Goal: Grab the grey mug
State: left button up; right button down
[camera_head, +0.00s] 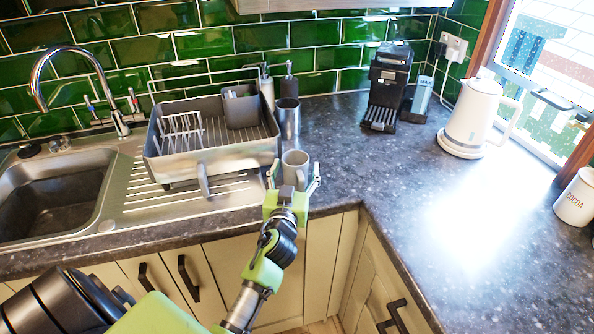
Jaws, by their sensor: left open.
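The grey mug (294,166) stands upright on the dark counter near its front edge, just right of the dish rack. My left gripper (294,180) reaches in from below, in front of the mug. Its jaws are open, with one finger on the left side of the mug and one on the right. The lower front of the mug is partly hidden by the gripper. I cannot tell whether the fingers touch it. My right gripper is not in view.
A dish rack (180,171) stands left of the mug, with a metal cup (288,119) close behind it. A sink (45,195) lies at the left. A coffee machine (386,88), white kettle (472,122) and cocoa jar (577,197) stand farther right. The counter right of the mug is clear.

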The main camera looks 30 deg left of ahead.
pick_arm(q)
jog(key=shift+s+d+r, duration=0.15)
jog(key=shift+s+r, duration=0.05)
jog(key=shift+s, duration=0.05)
jog(key=shift+c, duration=0.8)
jog(key=shift+f, duration=0.1)
jog(key=c, duration=1.3)
jog(key=shift+o, duration=0.2)
jog(key=shift+w, duration=0.1)
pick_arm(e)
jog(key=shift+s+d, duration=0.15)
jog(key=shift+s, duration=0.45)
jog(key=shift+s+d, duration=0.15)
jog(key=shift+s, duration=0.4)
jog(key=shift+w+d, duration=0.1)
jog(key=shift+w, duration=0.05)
